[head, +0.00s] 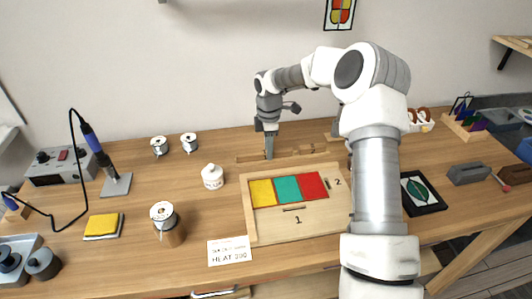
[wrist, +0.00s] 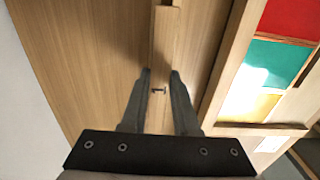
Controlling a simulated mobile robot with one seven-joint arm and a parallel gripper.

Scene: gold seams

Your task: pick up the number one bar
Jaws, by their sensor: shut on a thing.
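In the head view my gripper (head: 269,154) points down behind the wooden tray (head: 247,218), which holds yellow, teal and red panels. I cannot tell whether the bar touches the table.
Slots marked "1" and "2" show on the tray. A white jar (head: 212,176) stands left of it, a brown spool (head: 166,224) further left. A soldering iron (head: 92,140) stands at far left. A dark-framed panel (head: 421,193) lies to the right. My arm hides part of the table.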

